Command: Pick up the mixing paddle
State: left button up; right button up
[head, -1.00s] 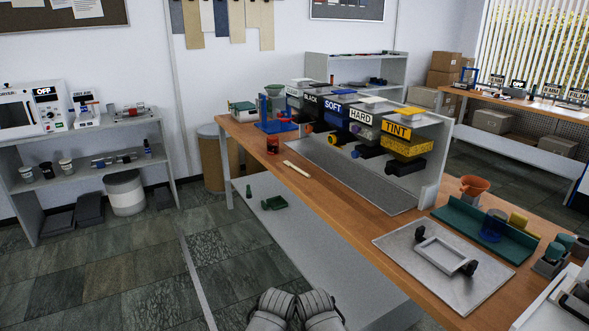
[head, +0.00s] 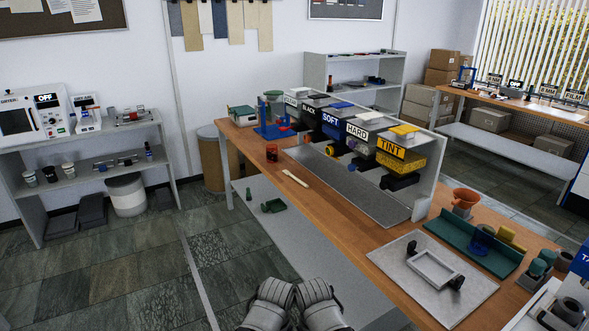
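A pale, flat stick that looks like the mixing paddle (head: 296,178) lies on the wooden bench top (head: 330,212). Two grey, ribbed parts of my arms show side by side at the bottom centre of the head view, well short of the paddle. My gripper fingers do not show, so I cannot see whether they hold anything.
The dispenser rack (head: 396,150), labelled SOFT, HARD and TINT, stands along the bench. The red cup (head: 272,152) stands near the paddle. A grey tray with a frame (head: 432,268) and a green holder (head: 478,243) occupy the near right. Floor at left is open.

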aim_at(285, 172)
jog(key=z, duration=0.65)
jog(key=i+j+z, duration=0.3)
jog(key=j+z, duration=0.3)
jog(key=i+j+z, duration=0.15)
jog(key=j+z, duration=0.15)
jog(key=j, duration=0.15)
jog(key=i+j+z, duration=0.1)
jog(key=j, duration=0.65)
jog(key=i+j+z, duration=0.1)
jog(key=j, duration=0.65)
jog(key=i+j+z, duration=0.1)
jog(key=j, duration=0.7)
jog(key=i+j+z, duration=0.1)
jog(key=j, duration=0.65)
